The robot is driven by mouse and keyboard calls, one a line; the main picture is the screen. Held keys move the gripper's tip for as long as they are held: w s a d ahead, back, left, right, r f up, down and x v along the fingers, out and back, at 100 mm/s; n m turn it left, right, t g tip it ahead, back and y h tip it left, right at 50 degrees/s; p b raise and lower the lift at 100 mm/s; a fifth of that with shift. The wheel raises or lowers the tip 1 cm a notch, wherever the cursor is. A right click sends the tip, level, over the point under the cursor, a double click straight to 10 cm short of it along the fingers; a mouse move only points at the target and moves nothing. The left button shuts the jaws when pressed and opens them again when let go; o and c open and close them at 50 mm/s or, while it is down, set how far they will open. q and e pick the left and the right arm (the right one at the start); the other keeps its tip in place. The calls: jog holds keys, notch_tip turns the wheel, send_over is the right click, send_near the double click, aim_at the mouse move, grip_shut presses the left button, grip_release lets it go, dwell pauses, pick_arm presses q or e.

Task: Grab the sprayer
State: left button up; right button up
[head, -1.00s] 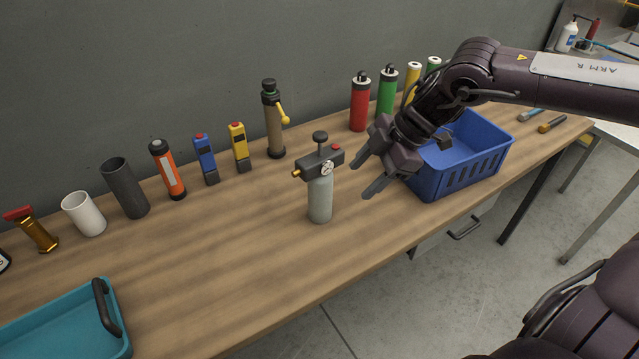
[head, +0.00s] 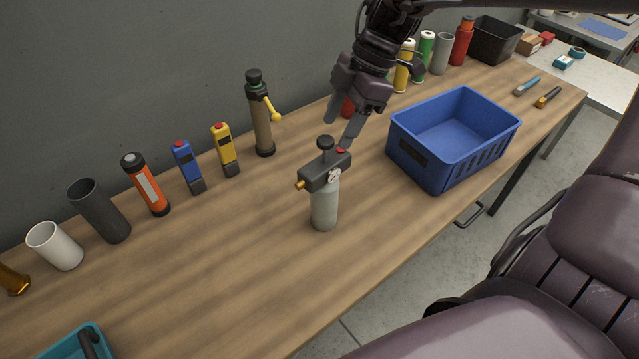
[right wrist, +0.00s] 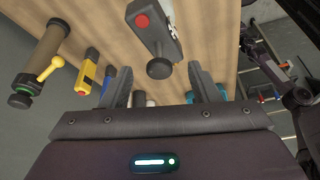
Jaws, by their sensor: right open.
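The sprayer (head: 325,205) is a pale grey bottle with a dark head, a pump knob on top, a round gauge and a brass nozzle pointing left. It stands upright on the wooden table. My right gripper (head: 338,134) is open and empty just above and behind it, fingers pointing down. In the right wrist view the sprayer (right wrist: 152,25) lies ahead of the open right gripper (right wrist: 160,72), its knob roughly centred between the two fingers. I cannot tell the exact gap. My left gripper is not in view.
A blue basket (head: 410,150) stands right of the sprayer. A brown cylinder with a yellow handle (head: 262,125) is behind left. A yellow device (head: 225,150), a blue device (head: 188,167) and an orange flashlight (head: 147,187) line the wall side.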

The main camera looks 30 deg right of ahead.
aim_at(328, 138)
jog(key=shift+a+f+p, duration=0.75)
jog(key=shift+f, duration=0.25)
jog(key=x, duration=0.3)
jog(key=shift+w+a+f+p, duration=0.1)
jog(key=shift+w+p, duration=0.2)
jog(key=shift+p, duration=0.1)
jog(key=c, duration=0.6)
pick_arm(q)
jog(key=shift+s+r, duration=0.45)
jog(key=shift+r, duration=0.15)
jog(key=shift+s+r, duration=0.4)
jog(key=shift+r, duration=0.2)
pick_arm(e)
grip_shut()
